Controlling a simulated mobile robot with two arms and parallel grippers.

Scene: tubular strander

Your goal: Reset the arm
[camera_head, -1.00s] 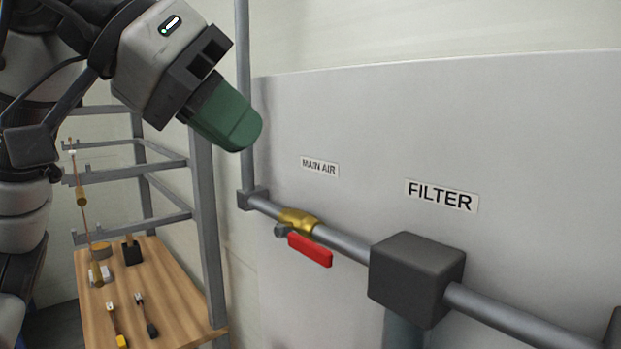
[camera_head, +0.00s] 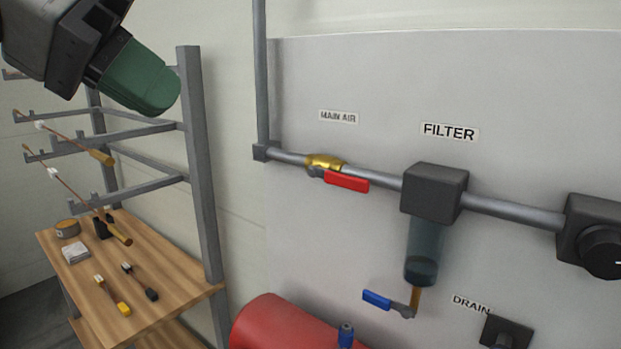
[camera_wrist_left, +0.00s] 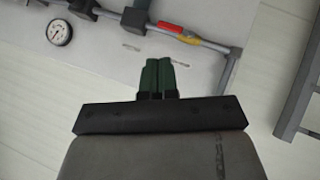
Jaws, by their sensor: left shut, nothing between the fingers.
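My left gripper (camera_head: 154,92) is at the upper left of the head view, raised in front of the grey rack and the pale wall. Its green fingers are shut with nothing between them. In the left wrist view the two green fingers (camera_wrist_left: 157,72) lie side by side, pointing at the grey panel. They touch nothing that I can see. My right gripper shows in neither view.
A grey panel (camera_head: 350,75) carries an air pipe with a red-handled valve (camera_head: 346,181), a filter (camera_head: 434,193) and a blue-handled drain valve (camera_head: 377,299). A red tank (camera_head: 290,325) sits below. A grey rack (camera_head: 199,160) and wooden bench (camera_head: 190,292) with small tools stand left.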

